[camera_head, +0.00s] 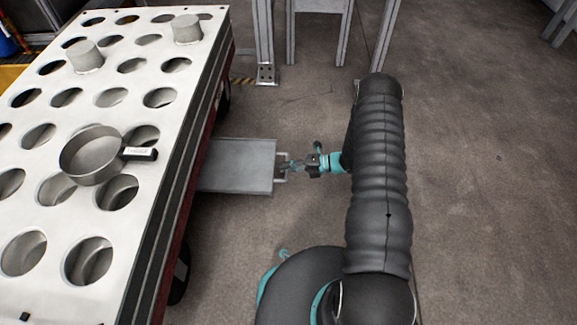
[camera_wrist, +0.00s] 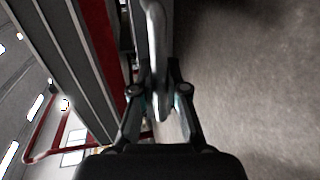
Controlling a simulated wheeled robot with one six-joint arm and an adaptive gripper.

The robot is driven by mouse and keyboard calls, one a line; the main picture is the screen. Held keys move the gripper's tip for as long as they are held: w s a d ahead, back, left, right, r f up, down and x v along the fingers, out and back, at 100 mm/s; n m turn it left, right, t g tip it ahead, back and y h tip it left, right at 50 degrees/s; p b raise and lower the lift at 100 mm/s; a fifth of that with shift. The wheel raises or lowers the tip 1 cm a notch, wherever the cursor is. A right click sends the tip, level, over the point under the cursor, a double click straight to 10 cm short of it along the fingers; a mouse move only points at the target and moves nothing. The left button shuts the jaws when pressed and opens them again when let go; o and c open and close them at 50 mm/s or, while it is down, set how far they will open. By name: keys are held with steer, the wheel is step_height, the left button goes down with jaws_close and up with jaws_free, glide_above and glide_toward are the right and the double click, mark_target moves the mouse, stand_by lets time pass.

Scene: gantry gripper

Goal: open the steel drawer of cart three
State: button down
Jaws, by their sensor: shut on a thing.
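The steel drawer (camera_head: 238,166) sticks out from the right side of the cart (camera_head: 150,215), below its perforated white top. The drawer's handle (camera_head: 281,167) is at its right end. My gripper (camera_head: 287,166) reaches it from the right and is shut on the handle. In the wrist view the handle (camera_wrist: 154,50) is a grey bar that runs down between the fingers of my gripper (camera_wrist: 159,97). What lies inside the drawer is not clear.
A grey pan (camera_head: 92,155) with a black handle lies on the cart top. Two grey cylinders, one on the left (camera_head: 85,57) and one on the right (camera_head: 187,29), stand in its holes. Metal frame legs (camera_head: 265,45) stand behind. The floor at right (camera_head: 490,190) is clear.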

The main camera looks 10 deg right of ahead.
steer(key=shift+s, duration=0.1)
steer(key=c, duration=1.2)
jaws_free()
steer(key=v, duration=1.2)
